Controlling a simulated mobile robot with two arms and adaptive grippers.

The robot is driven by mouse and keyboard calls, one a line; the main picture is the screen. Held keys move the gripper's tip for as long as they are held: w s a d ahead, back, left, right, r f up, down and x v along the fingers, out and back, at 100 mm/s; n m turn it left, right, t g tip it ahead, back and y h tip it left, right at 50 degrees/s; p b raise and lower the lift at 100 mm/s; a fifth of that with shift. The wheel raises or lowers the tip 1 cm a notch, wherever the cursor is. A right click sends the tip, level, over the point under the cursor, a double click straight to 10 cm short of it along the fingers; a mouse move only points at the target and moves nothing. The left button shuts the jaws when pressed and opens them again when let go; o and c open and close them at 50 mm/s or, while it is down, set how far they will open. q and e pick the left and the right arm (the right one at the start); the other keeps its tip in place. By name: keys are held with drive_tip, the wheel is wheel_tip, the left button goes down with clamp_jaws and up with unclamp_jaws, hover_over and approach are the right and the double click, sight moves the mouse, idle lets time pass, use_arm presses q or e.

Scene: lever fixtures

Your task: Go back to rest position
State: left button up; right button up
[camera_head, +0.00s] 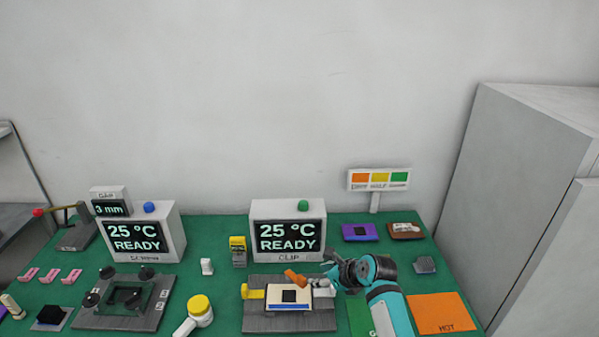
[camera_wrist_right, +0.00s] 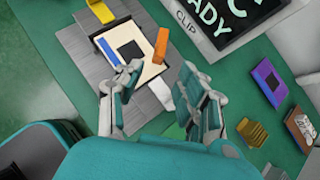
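My right gripper (camera_head: 333,270) is at the right end of the clip fixture (camera_head: 290,322). In the right wrist view the right gripper (camera_wrist_right: 163,88) has its two fingers spread apart, with nothing held between them. The fixture carries a cream plate with a black square (camera_head: 289,296), a yellow block (camera_head: 254,292) at its left and a tilted orange lever (camera_head: 294,277). A white piece (camera_wrist_right: 160,92) shows beyond the gap between the fingers; whether a finger touches it, I cannot tell. My left gripper is not in view.
Two displays read 25 °C READY, one marked CLIP (camera_head: 287,233), one at left (camera_head: 143,240). An orange HOT mat (camera_head: 441,312) lies right of my arm. A grey cabinet (camera_head: 520,190) bounds the right.

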drive_tip(key=s+d+f+n+g+h, duration=0.1)
drive_tip(key=s+d+f+n+h, duration=0.15)
drive_tip(key=s+n, duration=0.65)
drive_tip(key=s+d+f+n+g+h, duration=0.1)
drive_tip(key=s+d+f+n, duration=0.4)
drive_tip(key=s, duration=0.6)
drive_tip(key=s+d+r+n+g+h, duration=0.1)
drive_tip(key=s+d+r+n, duration=0.15)
drive_tip(key=s+n, duration=0.6)
drive_tip(key=s+d+r+n+h, duration=0.1)
drive_tip(key=s+r+n, duration=0.2)
drive_tip(key=s+n, duration=0.55)
drive_tip(key=s+f+g+b, duration=0.2)
drive_tip(key=s+f+b, duration=0.1)
drive_tip(key=f, duration=2.5)
drive_tip(key=s+d+f+g+b, duration=0.1)
drive_tip(key=s+d+f, duration=0.2)
drive_tip(key=s+f, duration=1.4)
drive_tip(key=shift+f+b, duration=0.4)
drive_tip(key=shift+f, duration=0.4)
